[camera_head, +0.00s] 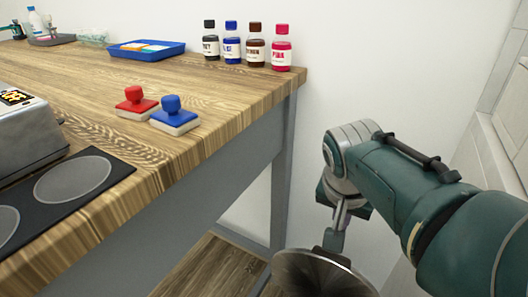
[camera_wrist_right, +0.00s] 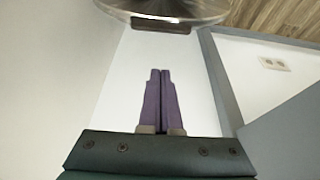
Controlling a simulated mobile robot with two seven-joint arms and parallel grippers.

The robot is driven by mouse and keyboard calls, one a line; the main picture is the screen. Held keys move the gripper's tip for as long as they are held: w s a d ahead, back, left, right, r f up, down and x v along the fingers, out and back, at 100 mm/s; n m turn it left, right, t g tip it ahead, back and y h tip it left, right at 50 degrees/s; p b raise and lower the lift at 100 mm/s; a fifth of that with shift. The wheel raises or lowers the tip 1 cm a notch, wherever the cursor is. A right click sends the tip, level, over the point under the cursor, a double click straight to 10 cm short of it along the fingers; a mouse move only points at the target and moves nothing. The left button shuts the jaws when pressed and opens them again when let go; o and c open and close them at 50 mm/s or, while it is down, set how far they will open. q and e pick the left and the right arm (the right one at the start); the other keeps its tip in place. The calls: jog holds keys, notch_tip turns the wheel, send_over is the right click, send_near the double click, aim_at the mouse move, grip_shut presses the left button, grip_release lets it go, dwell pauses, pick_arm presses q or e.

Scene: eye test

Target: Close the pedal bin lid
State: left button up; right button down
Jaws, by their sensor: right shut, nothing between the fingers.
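The pedal bin (camera_head: 318,276) shows at the bottom edge of the head view as a round, shiny brushed-metal top, cut off by the frame. In the right wrist view the bin's metal rim (camera_wrist_right: 190,8) crosses the top, with a dark block below it. I cannot tell for sure how far the lid is open. My right gripper (camera_head: 333,246) points down just above and behind the bin in the head view. Its purple fingers (camera_wrist_right: 160,72) are shut and empty in the wrist view, with a visible gap below the rim. My left gripper is out of view.
A wooden table (camera_head: 220,90) fills the left, with red (camera_head: 136,100) and blue (camera_head: 172,112) stamps, several ink bottles (camera_head: 256,48) and a blue tray (camera_head: 146,50). White walls stand behind and to the right. A wall socket (camera_wrist_right: 273,64) shows in the wrist view.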

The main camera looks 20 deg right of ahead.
jog(key=s+a+f, duration=0.1)
jog(key=a+f, duration=0.1)
jog(key=shift+s+f, duration=0.3)
jog(key=shift+s, duration=0.05)
jog(key=shift+s+a, duration=0.1)
jog(key=shift+s, duration=0.05)
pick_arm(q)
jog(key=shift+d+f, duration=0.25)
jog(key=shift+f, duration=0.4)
pick_arm(e)
jog(key=shift+f, duration=0.1)
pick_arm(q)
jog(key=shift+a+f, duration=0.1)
